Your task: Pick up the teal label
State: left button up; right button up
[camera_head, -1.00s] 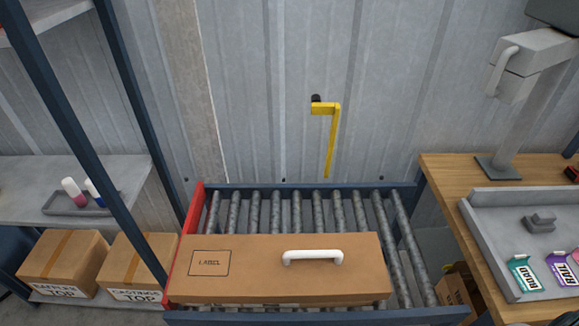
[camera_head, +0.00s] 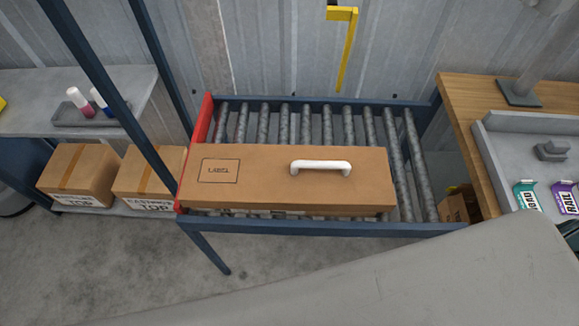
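The teal label (camera_head: 526,196) with white lettering lies in the grey tray (camera_head: 484,150) on the wooden bench at the right. Its lower end is close to the edge of a large grey surface that fills the lower right of the view. A purple label (camera_head: 566,197) lies to the right of the teal one. Neither of my grippers is in view.
A cardboard box (camera_head: 262,192) with a white handle and a printed label square lies on the roller conveyor (camera_head: 330,228). The wooden bench (camera_head: 462,100) adjoins it. A shelf (camera_head: 100,135) and boxes (camera_head: 78,175) stand left. A yellow crank (camera_head: 347,50) hangs behind.

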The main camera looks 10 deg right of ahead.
aim_at(526, 197)
jog(key=z, duration=2.35)
jog(key=i+l, duration=0.1)
jog(key=l, duration=0.15)
